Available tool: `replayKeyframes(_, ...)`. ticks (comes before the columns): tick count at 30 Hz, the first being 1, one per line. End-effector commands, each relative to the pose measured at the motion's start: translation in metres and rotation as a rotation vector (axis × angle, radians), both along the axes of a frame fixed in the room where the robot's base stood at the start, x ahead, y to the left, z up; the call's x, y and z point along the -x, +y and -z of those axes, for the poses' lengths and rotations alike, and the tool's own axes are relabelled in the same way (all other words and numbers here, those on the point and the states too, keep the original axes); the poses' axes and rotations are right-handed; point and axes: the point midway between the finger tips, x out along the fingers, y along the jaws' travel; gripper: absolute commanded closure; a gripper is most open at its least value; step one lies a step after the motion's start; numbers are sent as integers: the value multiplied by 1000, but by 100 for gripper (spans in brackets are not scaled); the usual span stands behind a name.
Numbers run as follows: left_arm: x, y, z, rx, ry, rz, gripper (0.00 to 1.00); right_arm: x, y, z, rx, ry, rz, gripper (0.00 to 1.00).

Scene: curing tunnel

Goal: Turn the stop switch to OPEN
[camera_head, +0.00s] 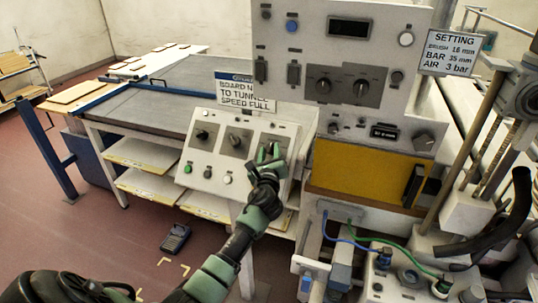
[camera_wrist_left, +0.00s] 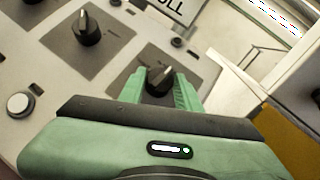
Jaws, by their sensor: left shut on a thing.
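The sloped grey control panel (camera_head: 215,178) carries a row of 3 black rotary switches on dark square plates. My left gripper (camera_head: 268,152) is at the rightmost switch and mostly hides it in the head view. In the left wrist view, the green fingers of my left gripper (camera_wrist_left: 160,82) are shut on this black switch knob (camera_wrist_left: 157,76), one finger on each side. Its pointer tilts up and to the right in that view. The middle switch (camera_wrist_left: 87,28) is free beside it. I cannot read the switch labels. My right gripper is not in view.
Push buttons, including a green one (camera_head: 188,169) and a white one (camera_head: 227,179), sit below the switches. A sign (camera_head: 246,92) stands behind the panel. A tall instrument cabinet (camera_head: 345,62) rises at the right.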

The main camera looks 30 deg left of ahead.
Motion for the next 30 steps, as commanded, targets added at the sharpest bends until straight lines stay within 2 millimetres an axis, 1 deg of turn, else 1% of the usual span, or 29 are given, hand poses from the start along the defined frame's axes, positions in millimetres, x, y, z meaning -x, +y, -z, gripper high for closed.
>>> replayKeyframes(3, -2, -3, 1, 76, -18, -72, 100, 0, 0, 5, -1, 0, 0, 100)
replayKeyframes(15, -4, -5, -1, 272, -63, -277, 100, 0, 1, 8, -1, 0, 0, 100)
replayKeyframes(21, -4, -6, -2, 327, -76, -332, 100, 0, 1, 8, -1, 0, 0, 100)
replayKeyframes(30, -4, -6, -2, 353, -83, -361, 100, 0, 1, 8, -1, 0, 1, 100)
